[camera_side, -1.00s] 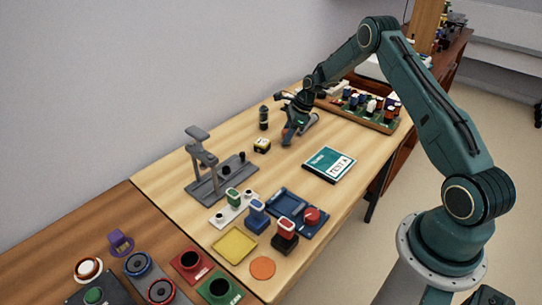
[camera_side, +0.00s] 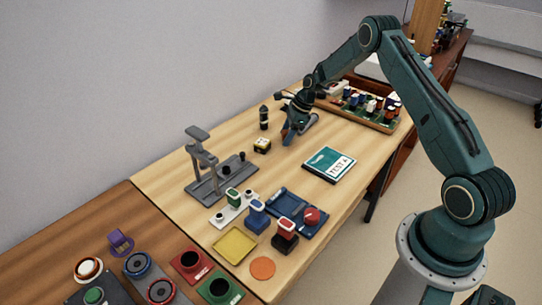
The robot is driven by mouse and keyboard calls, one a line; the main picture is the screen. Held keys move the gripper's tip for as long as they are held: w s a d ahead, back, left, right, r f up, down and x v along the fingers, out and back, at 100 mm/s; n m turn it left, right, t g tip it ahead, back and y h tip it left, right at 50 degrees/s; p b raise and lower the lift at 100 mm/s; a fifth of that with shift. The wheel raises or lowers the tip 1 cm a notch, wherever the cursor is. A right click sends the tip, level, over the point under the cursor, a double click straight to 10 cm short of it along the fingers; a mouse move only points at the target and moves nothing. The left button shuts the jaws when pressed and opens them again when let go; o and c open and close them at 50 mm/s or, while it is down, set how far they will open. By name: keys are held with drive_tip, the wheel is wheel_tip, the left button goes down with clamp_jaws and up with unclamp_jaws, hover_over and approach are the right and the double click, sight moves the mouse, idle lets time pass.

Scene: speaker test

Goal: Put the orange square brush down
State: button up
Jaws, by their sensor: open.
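My gripper (camera_side: 292,132) is low over the far part of the light wooden table (camera_side: 225,145), between the black cylinder and the rack of coloured parts. It is open. A small reddish-orange bit (camera_side: 285,132) shows at its fingertips, partly hidden by the fingers. It may be the orange square brush, but it is too small to tell its shape or whether it touches the table.
A yellow-black block (camera_side: 262,145) and black cylinder (camera_side: 264,118) stand left of the gripper. The TEST A booklet (camera_side: 330,164) lies in front, the rack (camera_side: 372,110) to the right. A grey stand (camera_side: 205,165) is nearer. Bare wood surrounds the booklet.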

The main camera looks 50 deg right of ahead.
drive_tip(key=v, duration=1.1)
drive_tip(key=shift+d+r, duration=0.15)
drive_tip(key=shift+r, duration=0.2)
drive_tip(key=shift+s, duration=0.1)
drive_tip(key=s+a+r+n+h, duration=0.1)
drive_tip(key=s+a+r+n, duration=0.45)
drive_tip(key=a+r, duration=0.35)
drive_tip(key=s+a+r+n+h, duration=0.1)
drive_tip(key=s+a+r+n, duration=0.5)
drive_tip(key=r, duration=0.4)
drive_tip(key=s+a+r+n+t, duration=0.1)
drive_tip(key=s+a+n, duration=0.3)
drive_tip(key=s+n, duration=0.3)
drive_tip(key=s+a+r+n+t+h, duration=0.1)
drive_tip(key=s+a+n, duration=0.4)
drive_tip(key=s, duration=1)
drive_tip(key=n, duration=0.3)
drive_tip(key=shift+a, duration=0.2)
